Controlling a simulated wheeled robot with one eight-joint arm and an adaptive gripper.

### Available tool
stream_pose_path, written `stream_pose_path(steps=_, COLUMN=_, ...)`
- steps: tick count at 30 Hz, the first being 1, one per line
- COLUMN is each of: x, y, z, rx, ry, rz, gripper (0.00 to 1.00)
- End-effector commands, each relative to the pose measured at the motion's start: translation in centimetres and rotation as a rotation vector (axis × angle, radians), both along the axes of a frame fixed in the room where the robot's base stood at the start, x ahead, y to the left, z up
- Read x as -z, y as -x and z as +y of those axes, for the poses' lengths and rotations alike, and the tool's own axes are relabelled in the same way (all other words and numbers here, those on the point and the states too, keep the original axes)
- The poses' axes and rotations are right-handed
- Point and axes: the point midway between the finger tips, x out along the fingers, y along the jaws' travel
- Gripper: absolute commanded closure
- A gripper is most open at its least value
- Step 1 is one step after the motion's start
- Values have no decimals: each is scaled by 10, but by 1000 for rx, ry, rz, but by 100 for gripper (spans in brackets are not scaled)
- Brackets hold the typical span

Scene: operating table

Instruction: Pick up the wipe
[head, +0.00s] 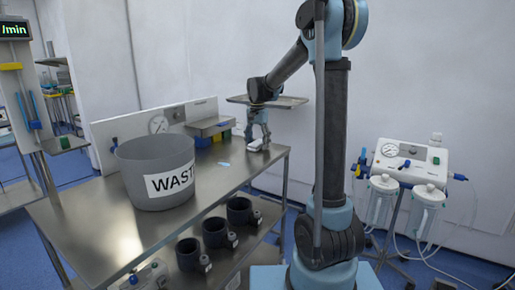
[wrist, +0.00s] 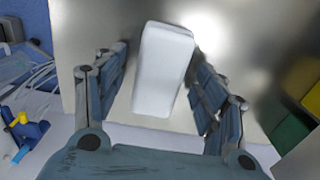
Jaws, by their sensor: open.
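A white block with rounded edges, which I take to be the wipe (wrist: 161,75), lies on the steel table top (wrist: 90,28). In the wrist view it sits between the two fingers of my gripper (wrist: 161,58), slightly tilted. The fingers are open, with a gap on each side of it, and do not appear to touch it. In the head view my gripper (head: 257,138) points down over the far right end of the table. The white block shows there only as a small patch at the fingers, partly hidden.
A grey bin marked WASTE (head: 145,160) stands left on the table, with a small light-blue piece (head: 224,164) between it and my gripper. Coloured bins (head: 212,130) stand behind. A suction unit (head: 410,160) stands off the table, right.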

Motion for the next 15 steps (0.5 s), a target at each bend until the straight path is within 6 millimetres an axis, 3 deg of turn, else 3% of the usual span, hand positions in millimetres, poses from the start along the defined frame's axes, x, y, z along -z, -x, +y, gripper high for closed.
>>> stream_pose_path(steps=6, x=1, y=0, z=0, rx=0, ry=0, rz=0, gripper=35)
stream_pose_path(steps=11, x=0, y=0, z=0, rx=0, ry=0, rz=0, gripper=71)
stream_pose_path(steps=15, x=0, y=0, z=0, rx=0, ry=0, rz=0, gripper=75)
